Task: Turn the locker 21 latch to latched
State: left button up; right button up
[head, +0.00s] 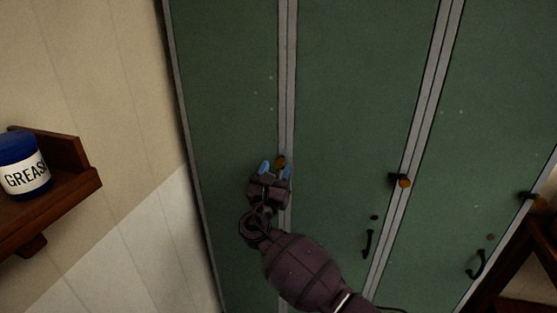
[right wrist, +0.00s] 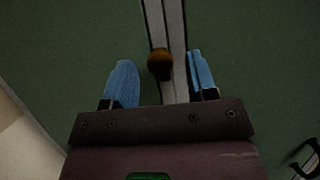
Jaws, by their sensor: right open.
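A row of green lockers (head: 350,110) has grey posts between the doors. A latch with a round orange-brown knob (head: 280,161) sits on the left post; the knob also shows in the right wrist view (right wrist: 160,64). My right gripper (head: 275,169) is open in front of this latch. Its two blue fingertips are on either side of the knob, and I cannot tell whether either touches it. No locker number is readable. My left gripper is not in view.
Another latch (head: 402,181) sits on the middle post, and a third (head: 529,197) is at the right. Black door handles (head: 367,243) hang below them. A wooden shelf (head: 70,180) with a blue grease jar (head: 22,165) juts from the left wall. Wooden furniture (head: 520,250) stands at lower right.

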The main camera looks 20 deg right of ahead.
jog(key=shift+x, duration=1.4)
jog(key=c, duration=0.9)
